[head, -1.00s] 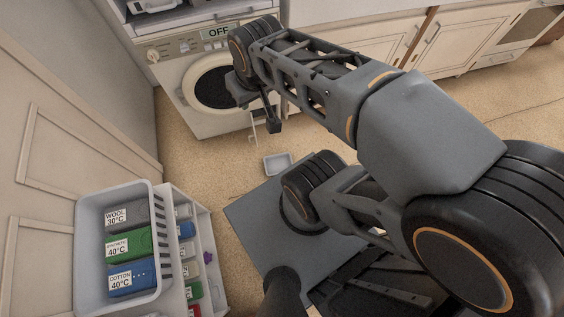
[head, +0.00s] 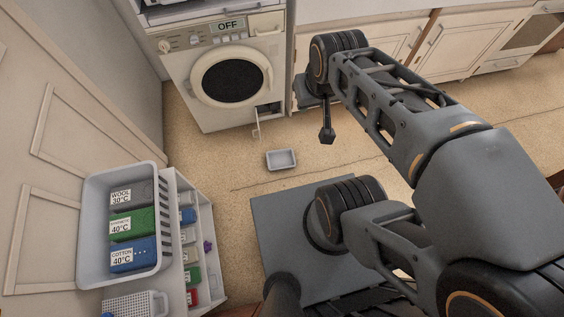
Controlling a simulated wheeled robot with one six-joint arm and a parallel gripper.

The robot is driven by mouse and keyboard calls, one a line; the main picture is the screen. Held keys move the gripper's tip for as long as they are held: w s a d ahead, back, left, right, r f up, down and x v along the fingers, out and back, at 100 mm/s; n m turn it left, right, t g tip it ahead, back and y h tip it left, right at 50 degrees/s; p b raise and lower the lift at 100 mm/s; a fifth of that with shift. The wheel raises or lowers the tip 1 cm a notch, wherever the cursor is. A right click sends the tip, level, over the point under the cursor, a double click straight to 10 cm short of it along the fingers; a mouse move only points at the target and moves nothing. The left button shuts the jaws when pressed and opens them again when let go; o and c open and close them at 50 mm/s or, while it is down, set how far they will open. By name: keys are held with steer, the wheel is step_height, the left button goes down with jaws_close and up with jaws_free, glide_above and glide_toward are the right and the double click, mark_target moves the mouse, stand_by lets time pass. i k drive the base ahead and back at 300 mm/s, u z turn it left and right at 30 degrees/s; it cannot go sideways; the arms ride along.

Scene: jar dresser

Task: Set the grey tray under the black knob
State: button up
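The grey tray (head: 281,165) is a small, shallow, empty-looking rectangle lying on the tan floor, in front of and apart from the washing machine (head: 186,98). At the machine's lower right corner a small flap (head: 256,129) hangs open below a dark recess (head: 267,110). The black knob is not clearly made out; the recess is too small and dark to show it. My gripper (head: 326,136) points down, high over the floor to the right of the tray and flap, touching neither. Its fingers are too small and dark to show whether they are open.
A grey-white basket (head: 166,225) with labelled wool, synthetic and cotton bins stands at left, beside a white rack (head: 205,275) of coloured items. Cream cabinets (head: 450,55) line the back right. The floor around the tray is clear.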

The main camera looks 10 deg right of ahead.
mark_target(283, 159)
steer(key=u, duration=0.5)
steer(key=k, duration=0.95)
steer(key=z, duration=0.35)
steer(key=i, duration=1.45)
steer(key=u, duration=0.7)
